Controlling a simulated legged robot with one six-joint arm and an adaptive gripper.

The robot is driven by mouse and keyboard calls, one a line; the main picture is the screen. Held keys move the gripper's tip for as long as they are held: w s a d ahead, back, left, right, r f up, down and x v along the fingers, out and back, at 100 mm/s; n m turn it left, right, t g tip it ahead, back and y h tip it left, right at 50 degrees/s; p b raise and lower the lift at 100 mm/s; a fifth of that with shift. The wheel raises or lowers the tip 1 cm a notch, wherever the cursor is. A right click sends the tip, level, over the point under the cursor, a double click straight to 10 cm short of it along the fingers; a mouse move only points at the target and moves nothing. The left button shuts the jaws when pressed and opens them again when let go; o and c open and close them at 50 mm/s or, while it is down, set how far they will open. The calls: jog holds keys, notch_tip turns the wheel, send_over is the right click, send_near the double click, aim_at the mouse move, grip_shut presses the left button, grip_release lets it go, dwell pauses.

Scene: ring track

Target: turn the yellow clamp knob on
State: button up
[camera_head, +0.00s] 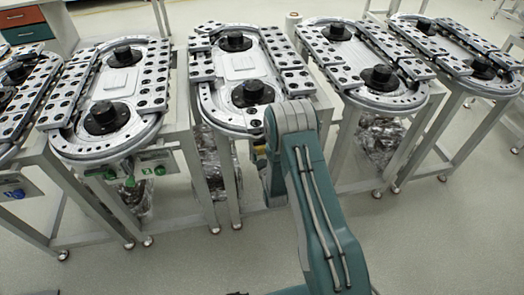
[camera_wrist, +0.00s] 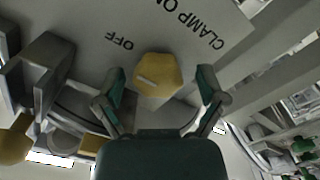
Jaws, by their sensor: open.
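The yellow clamp knob (camera_wrist: 158,76) sits in the middle of the wrist view, on a grey panel (camera_wrist: 165,28) lettered "OFF" and "CLAMP ON". It has a pale slot mark on its face. My gripper (camera_wrist: 160,92) is open, with one green-tipped finger on each side of the knob. The fingers look apart from it; how far the tips reach along its depth I cannot tell. In the head view my arm covers the panel and the gripper, and only a small bit of yellow shows beside the arm.
A second yellow part (camera_wrist: 14,143) and a dark bracket (camera_wrist: 42,72) are at the left of the wrist view. Several ring track tables stand in a row in the head view, including one ahead (camera_head: 207,100). A left table has green knobs (camera_head: 128,181). Floor in front is clear.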

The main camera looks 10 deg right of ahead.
jog(key=shift+w, duration=0.15)
jog(key=c, duration=1.2)
jog(key=shift+o, duration=0.2)
jog(key=shift+m, duration=0.3)
jog(key=m, duration=1.3)
jog(key=shift+d+m, duration=0.1)
jog(key=shift+m, duration=2)
